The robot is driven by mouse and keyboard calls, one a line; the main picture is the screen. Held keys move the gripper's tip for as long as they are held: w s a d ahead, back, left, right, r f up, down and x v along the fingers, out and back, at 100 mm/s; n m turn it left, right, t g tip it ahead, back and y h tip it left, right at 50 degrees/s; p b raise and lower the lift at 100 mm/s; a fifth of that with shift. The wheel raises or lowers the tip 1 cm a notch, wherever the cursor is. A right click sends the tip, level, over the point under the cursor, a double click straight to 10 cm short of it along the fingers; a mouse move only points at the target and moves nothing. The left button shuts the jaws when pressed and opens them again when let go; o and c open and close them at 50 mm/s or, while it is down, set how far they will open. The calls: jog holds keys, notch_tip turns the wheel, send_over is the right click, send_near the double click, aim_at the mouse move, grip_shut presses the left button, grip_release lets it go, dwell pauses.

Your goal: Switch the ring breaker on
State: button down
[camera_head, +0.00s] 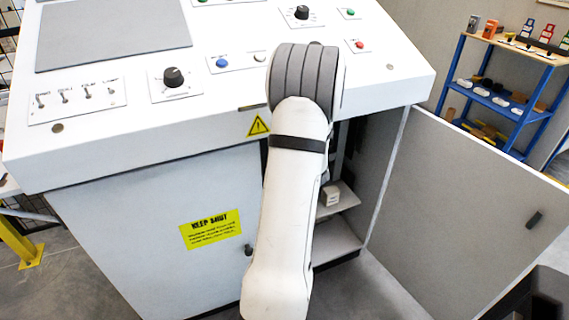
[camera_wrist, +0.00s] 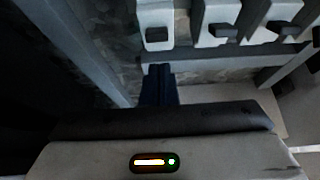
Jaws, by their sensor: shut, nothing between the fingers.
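A row of light grey breakers runs along the top of the wrist view, inside the cabinet. The leftmost breaker (camera_wrist: 156,22) shows a dark opening at its lower front. The middle breaker (camera_wrist: 210,24) and the right breaker (camera_wrist: 276,24) have dark levers sticking out to the right. Another is cut off at the right edge. No label is readable, so I cannot tell which is the ring breaker. My gripper (camera_wrist: 158,72) is shut and empty, its dark fingertips just below the leftmost breaker; I cannot tell if they touch. In the head view my arm hides it.
The white console (camera_head: 190,215) has an open compartment behind my arm. Its grey door (camera_head: 460,215) stands open to the right. A small light block (camera_head: 330,195) sits on a shelf inside. Knobs, buttons and toggles cover the sloping top. A blue rack (camera_head: 500,100) stands far right.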

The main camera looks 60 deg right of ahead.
jog(key=r+p+v, duration=0.1)
jog(key=p+v, duration=0.1)
jog(key=v, duration=0.7)
jog(key=shift+r, duration=0.25)
